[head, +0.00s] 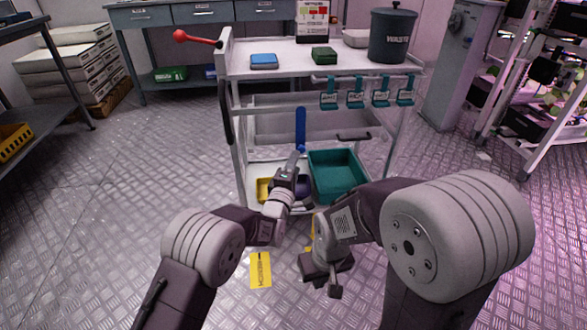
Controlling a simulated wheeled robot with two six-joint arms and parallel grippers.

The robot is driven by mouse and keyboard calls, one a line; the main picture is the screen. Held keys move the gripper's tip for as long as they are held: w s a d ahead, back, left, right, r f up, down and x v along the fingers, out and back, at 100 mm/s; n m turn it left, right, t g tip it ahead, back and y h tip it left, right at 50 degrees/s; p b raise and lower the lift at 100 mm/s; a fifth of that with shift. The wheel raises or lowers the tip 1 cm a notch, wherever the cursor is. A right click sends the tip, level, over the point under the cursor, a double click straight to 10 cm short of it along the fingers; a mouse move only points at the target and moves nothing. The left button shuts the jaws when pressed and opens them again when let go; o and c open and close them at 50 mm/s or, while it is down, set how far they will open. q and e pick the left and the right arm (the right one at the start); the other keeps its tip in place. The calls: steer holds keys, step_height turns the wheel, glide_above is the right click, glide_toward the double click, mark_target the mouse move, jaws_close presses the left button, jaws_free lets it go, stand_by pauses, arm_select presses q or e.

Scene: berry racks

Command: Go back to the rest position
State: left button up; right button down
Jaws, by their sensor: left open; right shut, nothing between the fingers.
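My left gripper (296,160) reaches forward at the front of the white cart (345,68), between its top and its lower shelf. It points towards an upright blue object (300,128). Its fingers are small in the picture, and it looks open and empty. My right gripper (322,282) hangs lower and nearer to me, in front of the cart and above the floor. It is shut with nothing in it.
The cart's lower shelf holds a teal bin (338,176) and a yellow bin (263,191). Its top carries a dark waste bin (391,36), a blue box (264,61) and a green box (324,55). A yellow floor label (260,270) lies before it.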

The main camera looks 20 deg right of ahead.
arm_select(q)
steer(key=shift+s+a+f+b, duration=0.35)
steer(key=shift+s+b, duration=0.1)
steer(key=shift+s, duration=0.1)
arm_select(e)
step_height(320, 180, down, 3)
steer(key=shift+r, duration=0.2)
